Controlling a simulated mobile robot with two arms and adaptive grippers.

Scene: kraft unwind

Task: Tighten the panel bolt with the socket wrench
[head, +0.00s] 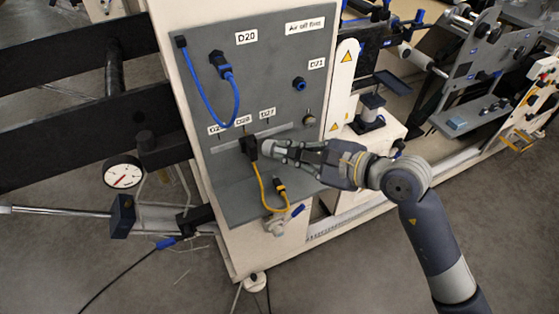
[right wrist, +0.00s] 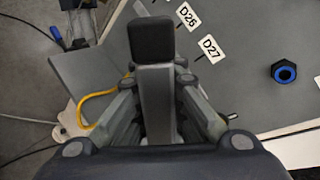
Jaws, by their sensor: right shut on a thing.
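My right gripper (head: 285,150) reaches in from the right, close in front of the lower part of the grey panel (head: 270,80). It is shut on a grey bar with a black block at its end, which looks like the socket wrench (right wrist: 152,42). In the head view the black block (head: 249,147) is at the panel, just below the row of labels. I cannot tell whether it touches the panel. No bolt head shows clearly; one may be hidden behind the block. In the right wrist view the fingers (right wrist: 158,110) flank the bar. My left gripper is not in view.
A yellow cable (head: 265,195) hangs in a loop below the black block. A blue cable (head: 233,105) loops from a plug near label D20. A blue-ringed port (head: 299,84) and a round knob (head: 308,118) are to the right. A dial gauge (head: 123,173) is at left.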

